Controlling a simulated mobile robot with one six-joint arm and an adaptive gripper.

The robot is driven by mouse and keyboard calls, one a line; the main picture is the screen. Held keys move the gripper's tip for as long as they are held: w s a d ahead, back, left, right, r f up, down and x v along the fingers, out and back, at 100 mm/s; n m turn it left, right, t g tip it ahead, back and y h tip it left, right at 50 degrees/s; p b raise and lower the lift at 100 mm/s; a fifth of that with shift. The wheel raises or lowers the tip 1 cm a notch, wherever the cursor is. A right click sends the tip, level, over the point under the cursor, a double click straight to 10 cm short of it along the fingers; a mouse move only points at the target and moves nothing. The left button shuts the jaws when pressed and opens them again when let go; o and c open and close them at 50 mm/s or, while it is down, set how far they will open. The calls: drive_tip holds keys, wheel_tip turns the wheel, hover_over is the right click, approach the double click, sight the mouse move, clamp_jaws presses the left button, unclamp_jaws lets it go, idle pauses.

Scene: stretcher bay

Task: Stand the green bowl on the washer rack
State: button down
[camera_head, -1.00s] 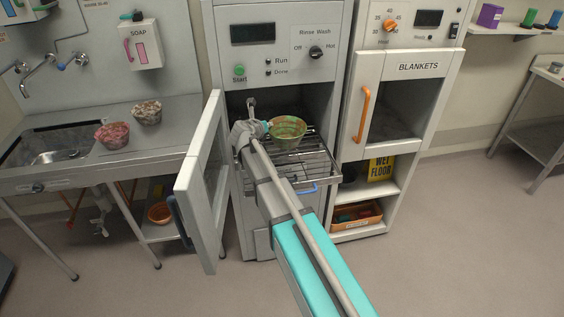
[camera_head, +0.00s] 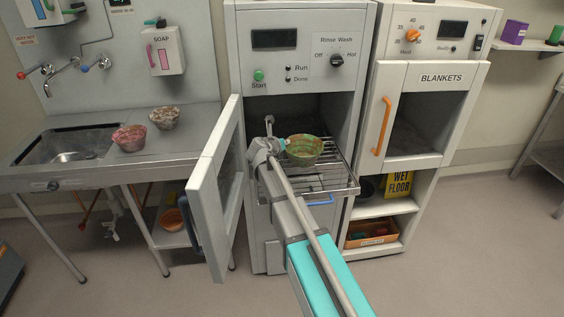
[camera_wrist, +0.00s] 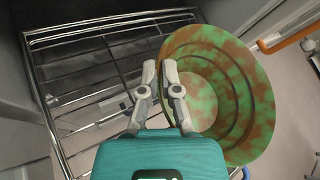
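The green bowl (camera_head: 304,151), mottled with brown, is over the wire washer rack (camera_head: 342,180), upright in the head view. My gripper (camera_head: 283,145) reaches in from the front and is shut on the bowl's left rim. In the wrist view the gripper (camera_wrist: 159,70) has its two fingers close together at the rim, and the bowl (camera_wrist: 225,90) fills the right side, open side toward the camera. The rack (camera_wrist: 100,60) shows bare wires at left. I cannot tell whether the bowl's base touches the wires.
The washer door (camera_head: 212,200) stands open at left of the rack. The blanket cabinet (camera_head: 425,75) with an orange handle is at right. Two more bowls, one reddish (camera_head: 129,138) and one brownish (camera_head: 165,117), stand on the sink counter (camera_head: 75,180).

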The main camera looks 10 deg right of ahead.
drive_tip(key=shift+f+b, duration=0.6)
drive_tip(key=shift+f, duration=0.4)
drive_tip(key=shift+f, duration=0.1)
drive_tip(key=shift+f+b, duration=1.8)
drive_tip(key=shift+b, duration=0.1)
drive_tip(key=shift+f, duration=0.15)
drive_tip(key=c, duration=0.8)
unclamp_jaws()
drive_tip(key=shift+r, duration=0.25)
drive_tip(key=p+v, duration=0.4)
drive_tip(key=v, duration=0.8)
drive_tip(key=shift+f, duration=0.1)
